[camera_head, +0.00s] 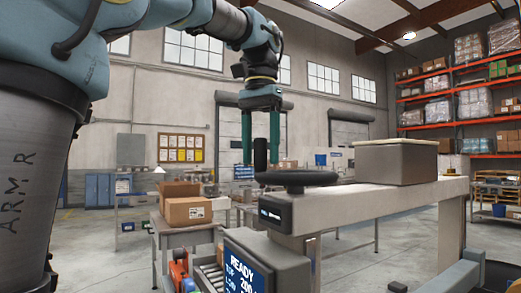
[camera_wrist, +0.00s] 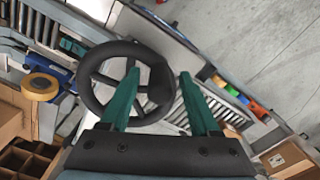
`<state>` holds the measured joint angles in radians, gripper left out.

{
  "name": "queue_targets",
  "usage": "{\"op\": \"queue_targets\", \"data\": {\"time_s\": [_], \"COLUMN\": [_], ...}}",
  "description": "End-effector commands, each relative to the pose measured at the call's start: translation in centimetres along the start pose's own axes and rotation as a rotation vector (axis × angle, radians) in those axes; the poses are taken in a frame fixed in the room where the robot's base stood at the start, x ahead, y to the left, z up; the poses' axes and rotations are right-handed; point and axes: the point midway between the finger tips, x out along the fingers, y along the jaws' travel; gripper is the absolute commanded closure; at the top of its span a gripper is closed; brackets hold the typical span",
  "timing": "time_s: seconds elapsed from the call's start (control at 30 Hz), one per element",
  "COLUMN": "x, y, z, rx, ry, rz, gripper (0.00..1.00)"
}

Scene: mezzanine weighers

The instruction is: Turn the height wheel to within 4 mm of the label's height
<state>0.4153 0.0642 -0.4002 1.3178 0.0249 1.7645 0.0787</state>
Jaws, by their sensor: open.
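The black height wheel (camera_head: 310,178) lies flat on top of the grey machine arm, with an upright black handle (camera_head: 260,154) at its left rim. In the wrist view the spoked wheel (camera_wrist: 86,92) fills the middle left. My gripper (camera_head: 261,161) points down with its two green fingers apart, one on each side of the handle. In the wrist view my gripper (camera_wrist: 160,74) has its fingertips over the wheel's right rim. Contact with the handle cannot be told. A blue screen (camera_head: 246,276) reads READY, with a line ending in 200; its lower line is cut off.
A small dark display (camera_head: 270,213) sits on the end of the machine arm. A grey box (camera_head: 396,163) stands on that arm to the right. Cardboard cartons (camera_head: 186,211), one with a white label, rest on a table behind. Red and blue items (camera_head: 180,275) lie below left.

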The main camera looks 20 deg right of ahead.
Motion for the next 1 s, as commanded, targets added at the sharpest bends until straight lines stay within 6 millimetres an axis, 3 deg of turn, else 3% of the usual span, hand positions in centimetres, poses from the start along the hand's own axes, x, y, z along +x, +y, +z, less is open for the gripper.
{"op": "queue_targets", "data": {"time_s": [0.17, 0.7, 1.0], "x": [-0.02, -0.03, -0.04], "y": [0.00, -0.02, -0.02], "z": [0.00, 0.00, 0.00], "rx": [0.000, 0.000, -0.001], "ry": [0.000, 0.000, 0.000], "rz": [0.000, 0.000, 0.000], "gripper": [0.39, 0.99, 1.00]}}
